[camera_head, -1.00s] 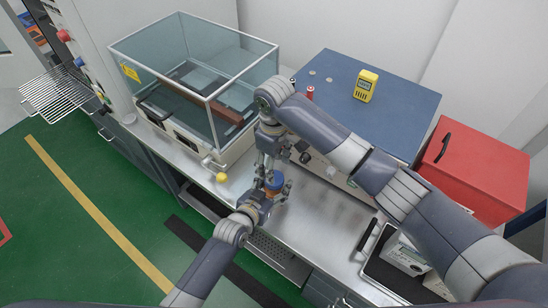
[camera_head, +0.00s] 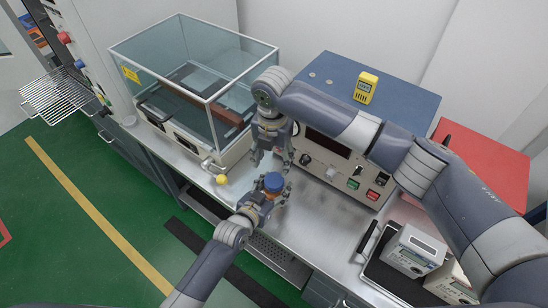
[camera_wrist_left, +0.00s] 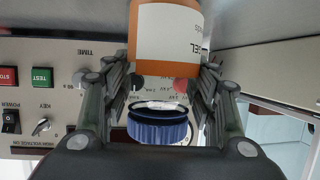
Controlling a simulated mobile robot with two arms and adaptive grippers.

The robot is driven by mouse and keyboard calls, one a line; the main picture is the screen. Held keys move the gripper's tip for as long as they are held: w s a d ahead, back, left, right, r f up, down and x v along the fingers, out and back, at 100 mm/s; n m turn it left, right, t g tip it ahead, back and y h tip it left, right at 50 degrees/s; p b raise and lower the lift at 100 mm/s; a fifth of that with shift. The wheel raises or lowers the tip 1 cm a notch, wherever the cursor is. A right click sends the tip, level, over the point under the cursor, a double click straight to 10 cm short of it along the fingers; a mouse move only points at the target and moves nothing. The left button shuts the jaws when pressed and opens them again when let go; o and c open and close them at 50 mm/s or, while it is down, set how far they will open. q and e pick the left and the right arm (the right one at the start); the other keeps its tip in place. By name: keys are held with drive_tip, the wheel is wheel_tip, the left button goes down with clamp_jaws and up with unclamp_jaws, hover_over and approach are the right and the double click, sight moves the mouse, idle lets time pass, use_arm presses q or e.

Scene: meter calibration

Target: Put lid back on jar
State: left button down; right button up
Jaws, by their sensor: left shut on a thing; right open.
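The jar (camera_wrist_left: 165,40) has an orange body and a white label. My left gripper (camera_head: 268,198) is shut on it above the bench edge. The blue lid (camera_head: 272,181) shows at the jar's top in the head view.
A glass tank (camera_head: 190,75) stands behind left on the metal bench (camera_head: 325,225). A blue-topped tester (camera_head: 335,160) with switches stands behind right, a yellow meter (camera_head: 366,87) on top. A yellow ball (camera_head: 222,179) is near the tank. Grey meters (camera_head: 415,247) sit front right.

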sight(274, 180)
drive_tip(key=n, duration=0.6)
drive_tip(key=shift+d+r, duration=0.25)
drive_tip(key=shift+s+f, duration=0.1)
drive_tip(key=shift+f, duration=0.05)
drive_tip(key=shift+f, duration=3.9)
drive_tip(key=c, duration=0.9)
drive_tip(key=shift+m, duration=1.6)
drive_tip(key=shift+c, duration=0.2)
